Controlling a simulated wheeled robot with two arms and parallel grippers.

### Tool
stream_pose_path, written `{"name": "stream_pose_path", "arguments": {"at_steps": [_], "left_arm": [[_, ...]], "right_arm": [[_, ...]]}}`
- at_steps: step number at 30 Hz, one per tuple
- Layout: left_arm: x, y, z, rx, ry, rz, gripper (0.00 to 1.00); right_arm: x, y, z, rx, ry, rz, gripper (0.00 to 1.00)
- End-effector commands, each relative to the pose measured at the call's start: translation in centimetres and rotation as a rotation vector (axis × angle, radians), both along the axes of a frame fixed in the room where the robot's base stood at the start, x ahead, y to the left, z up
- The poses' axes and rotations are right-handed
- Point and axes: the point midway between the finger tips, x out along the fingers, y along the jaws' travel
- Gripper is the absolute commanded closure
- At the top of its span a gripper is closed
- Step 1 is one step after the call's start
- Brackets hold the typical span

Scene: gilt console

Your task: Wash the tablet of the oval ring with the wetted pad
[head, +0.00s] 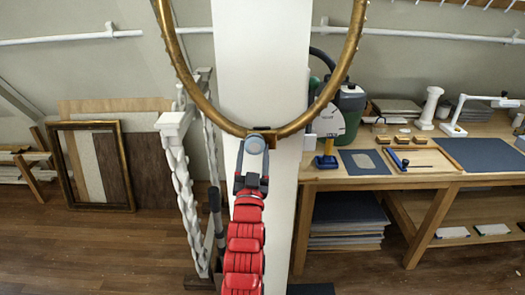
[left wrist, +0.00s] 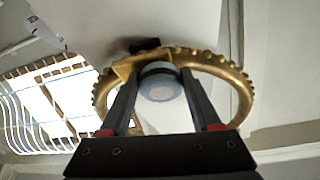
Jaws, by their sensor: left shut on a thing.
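The oval ring (head: 183,62) is a gilt hoop with a beaded edge, in front of a white upright panel; its top is cut off in the head view. It also shows in the left wrist view (left wrist: 240,92). Its tablet (head: 268,134) is a small dark and gold block at the bottom of the hoop, partly hidden by the pad. My left gripper (head: 251,160) is shut on the pad (head: 255,145), a round grey-blue disc seen between the fingers in the left wrist view (left wrist: 160,88). The pad is right at the tablet; I cannot tell whether they touch. My right gripper is not in view.
A white twisted-leg stand (head: 178,165) is close on the left. A wooden bench (head: 385,178) on the right bears a green container (head: 350,105), a blue mat (head: 363,162) and a wooden tray (head: 422,170). A gilt frame (head: 128,170) leans at the far left.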

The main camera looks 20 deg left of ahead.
Motion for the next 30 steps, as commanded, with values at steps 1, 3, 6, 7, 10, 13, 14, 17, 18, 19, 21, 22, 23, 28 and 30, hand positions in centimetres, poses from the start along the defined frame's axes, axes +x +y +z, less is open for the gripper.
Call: {"name": "stream_pose_path", "arguments": {"at_steps": [1, 3, 6, 7, 10, 13, 14, 17, 18, 19, 21, 22, 23, 28, 30], "left_arm": [[-0.1, 0.5, 0.1, 0.004, 0.001, 0.004, 1.00], [-0.3, 0.7, 0.1, 0.002, 0.000, 0.002, 1.00], [-0.3, 0.8, 0.1, 0.001, -0.001, 0.000, 1.00], [-0.3, 0.8, 0.1, 0.001, 0.000, 0.000, 1.00], [-0.3, 0.8, 0.1, 0.002, 0.000, -0.001, 1.00], [-0.4, 0.8, 0.1, 0.002, 0.000, -0.001, 1.00], [-0.5, 0.7, 0.1, 0.002, 0.000, -0.001, 1.00], [-1.2, 0.5, 0.1, 0.001, -0.002, -0.001, 1.00], [-1.6, 0.3, 0.1, 0.000, -0.002, -0.003, 1.00], [-1.9, 0.2, 0.0, 0.000, 0.000, -0.003, 1.00], [-2.6, 0.0, -0.1, 0.001, 0.001, -0.003, 1.00], [-3.0, -0.1, 0.0, 0.001, -0.001, -0.002, 1.00], [-3.3, -0.2, 0.1, 0.002, -0.002, -0.002, 1.00], [-5.0, -0.8, 0.0, 0.002, -0.001, -0.004, 1.00], [-5.6, -0.9, 0.0, 0.001, 0.000, -0.003, 1.00]], "right_arm": [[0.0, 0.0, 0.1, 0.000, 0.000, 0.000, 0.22], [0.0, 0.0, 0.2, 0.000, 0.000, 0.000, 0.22], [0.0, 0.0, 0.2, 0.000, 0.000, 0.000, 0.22], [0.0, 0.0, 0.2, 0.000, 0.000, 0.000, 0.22], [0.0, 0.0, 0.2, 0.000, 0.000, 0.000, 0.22], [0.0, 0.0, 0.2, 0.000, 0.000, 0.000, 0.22], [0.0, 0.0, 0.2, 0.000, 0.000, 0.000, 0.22], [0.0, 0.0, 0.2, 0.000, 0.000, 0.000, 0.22], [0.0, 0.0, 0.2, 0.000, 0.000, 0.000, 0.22], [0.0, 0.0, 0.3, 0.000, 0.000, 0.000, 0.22], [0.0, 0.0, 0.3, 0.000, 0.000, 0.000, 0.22], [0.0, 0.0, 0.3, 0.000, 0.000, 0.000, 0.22], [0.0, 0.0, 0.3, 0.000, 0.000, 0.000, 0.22], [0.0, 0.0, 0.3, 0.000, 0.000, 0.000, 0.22], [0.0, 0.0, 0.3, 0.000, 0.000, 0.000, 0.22]]}}
